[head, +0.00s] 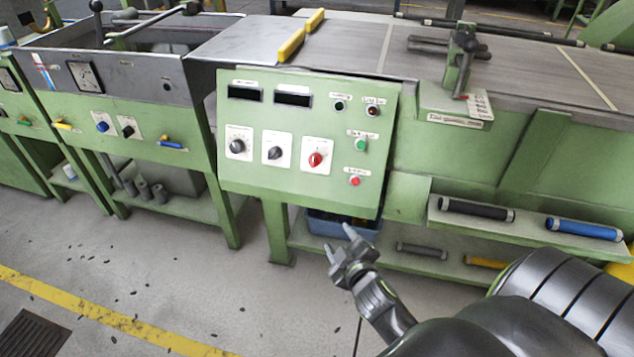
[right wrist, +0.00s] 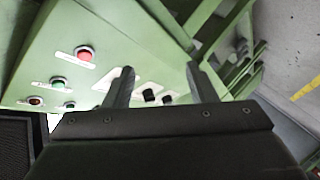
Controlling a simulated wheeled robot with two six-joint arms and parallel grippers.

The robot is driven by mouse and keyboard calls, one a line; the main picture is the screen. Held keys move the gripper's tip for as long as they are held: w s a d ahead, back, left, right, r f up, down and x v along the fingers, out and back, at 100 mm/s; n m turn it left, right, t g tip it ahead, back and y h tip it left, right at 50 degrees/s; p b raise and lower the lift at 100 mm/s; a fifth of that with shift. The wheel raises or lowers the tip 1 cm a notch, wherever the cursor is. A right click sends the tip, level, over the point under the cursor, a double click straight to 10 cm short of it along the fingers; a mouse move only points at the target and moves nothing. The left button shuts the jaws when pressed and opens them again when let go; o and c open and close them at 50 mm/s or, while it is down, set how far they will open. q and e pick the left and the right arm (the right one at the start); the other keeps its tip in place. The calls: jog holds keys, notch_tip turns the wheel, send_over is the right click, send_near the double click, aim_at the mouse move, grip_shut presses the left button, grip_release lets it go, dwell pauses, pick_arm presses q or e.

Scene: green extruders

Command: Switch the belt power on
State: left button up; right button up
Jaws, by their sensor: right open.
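The sloped green control panel (head: 240,185) faces me in the middle of the head view. The labels are too small to read. My right gripper (head: 338,242) is open and empty, in front of and below the panel's lower right edge. In the right wrist view, the red button (right wrist: 86,55) is left of the fingers. My left gripper is out of view.
A dark lamp or button (head: 373,110) and two black displays (head: 292,99) sit higher on the panel. Shelves with rollers (head: 477,210) and a blue bin (head: 330,224) lie below right. Another green machine (head: 130,105) stands left. The floor in front is open.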

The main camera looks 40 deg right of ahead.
notch_tip(320, 180, up, 9)
jog(key=t+h+b, duration=0.1)
jog(key=t+b, duration=0.1)
jog(key=t, duration=0.1)
jog(key=b, duration=0.2)
send_near(317, 164)
jog(key=shift+n, duration=0.4)
jog(key=x, duration=0.7)
jog(key=shift+w, duration=0.2)
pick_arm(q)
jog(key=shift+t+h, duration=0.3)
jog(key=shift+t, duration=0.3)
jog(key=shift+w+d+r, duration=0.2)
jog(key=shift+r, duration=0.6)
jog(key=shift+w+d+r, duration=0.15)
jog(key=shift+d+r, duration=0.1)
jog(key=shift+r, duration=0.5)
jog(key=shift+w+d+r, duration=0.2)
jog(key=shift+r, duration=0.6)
pick_arm(e)
jog(key=shift+x, duration=0.8)
jog(key=shift+s, duration=0.1)
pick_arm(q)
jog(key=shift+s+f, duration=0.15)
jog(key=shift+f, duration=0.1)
pick_arm(e)
jog(key=c, duration=0.9)
